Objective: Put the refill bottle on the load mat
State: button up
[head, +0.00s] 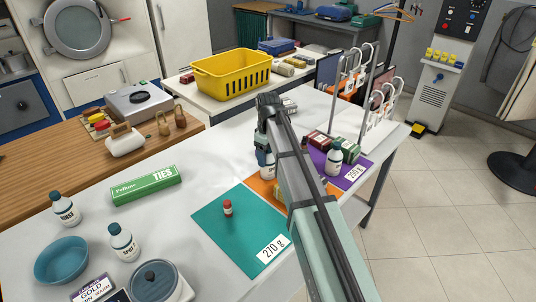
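No bottle is readably marked as refill. White bottles with dark caps stand at the left: one at the far left (66,210) and one labelled SPOT (123,243). Another white bottle (265,164) shows beside my arm, partly hidden, and one more (333,162) stands on the purple mat (354,175). A teal mat (218,240) marked 270 g holds a small red-capped bottle (228,208). An orange mat (264,188) lies partly under my arm in the view. Which is the load mat cannot be told. My arm reaches across the table; its gripper fingers are not distinguishable.
Dark red and green items crowd the purple mat near a white rack (383,103). A yellow basket (232,74) stands behind. Bare white table lies left of the teal mat.

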jog(key=shift+o, duration=1.4)
notch_tip(320, 180, up, 12)
jog(key=shift+r, duration=0.2)
